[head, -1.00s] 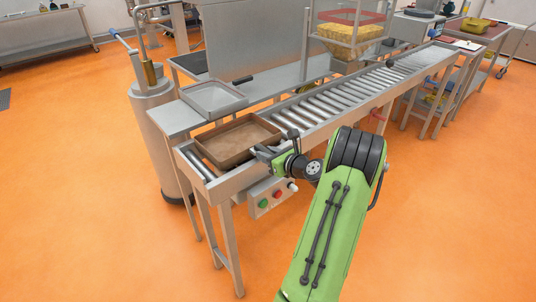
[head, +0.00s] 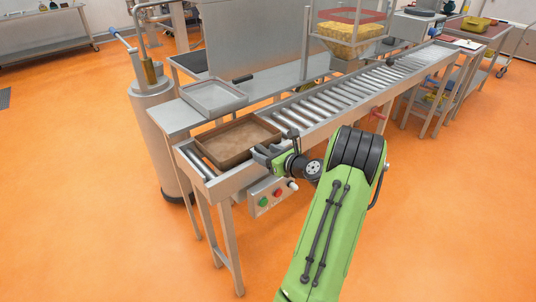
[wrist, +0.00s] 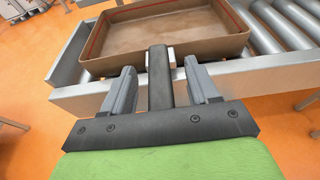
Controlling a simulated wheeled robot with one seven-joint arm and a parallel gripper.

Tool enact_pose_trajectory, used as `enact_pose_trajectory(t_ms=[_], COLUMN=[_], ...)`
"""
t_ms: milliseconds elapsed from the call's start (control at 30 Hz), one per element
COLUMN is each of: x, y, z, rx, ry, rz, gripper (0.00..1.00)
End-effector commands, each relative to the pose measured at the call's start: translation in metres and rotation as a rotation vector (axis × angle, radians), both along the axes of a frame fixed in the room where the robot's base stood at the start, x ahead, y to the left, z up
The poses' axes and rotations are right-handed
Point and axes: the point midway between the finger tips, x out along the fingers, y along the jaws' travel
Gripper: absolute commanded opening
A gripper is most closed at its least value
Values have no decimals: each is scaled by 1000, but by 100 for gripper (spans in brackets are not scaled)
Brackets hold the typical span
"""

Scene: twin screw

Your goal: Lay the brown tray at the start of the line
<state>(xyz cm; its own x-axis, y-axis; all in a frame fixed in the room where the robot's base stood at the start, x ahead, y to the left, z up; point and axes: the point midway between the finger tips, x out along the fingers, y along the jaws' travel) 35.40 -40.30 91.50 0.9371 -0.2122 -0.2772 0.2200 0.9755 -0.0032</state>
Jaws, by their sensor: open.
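The brown tray (head: 236,141) lies flat on the near left end of the roller line (head: 330,100), between its side rails. In the wrist view the tray (wrist: 165,47) is just ahead of my gripper and is empty, with a red line along its inner walls. My gripper (wrist: 160,75) is open, its two grey fingers apart and pointing at the tray's near wall. In the head view my gripper (head: 262,153) is at the tray's right front corner. Whether the fingertips touch the wall I cannot tell.
A grey tray (head: 213,98) sits on the steel side table behind the line's left end. A control box (head: 270,196) with red and green buttons hangs below the front rail. A steel cylinder (head: 157,140) stands at the left. Orange floor is free in front.

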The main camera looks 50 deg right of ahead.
Motion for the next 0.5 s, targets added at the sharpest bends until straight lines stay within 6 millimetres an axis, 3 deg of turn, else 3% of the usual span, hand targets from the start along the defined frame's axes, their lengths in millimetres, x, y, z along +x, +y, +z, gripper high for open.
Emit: enact_pose_trajectory(t_ms=[133, 233, 500], x=[-4, -19, -90], y=[0, 3, 19], z=[-1, 5, 28], rx=[3, 4, 3], ry=[5, 5, 2], rz=[-2, -5, -8], gripper=[59, 59, 59])
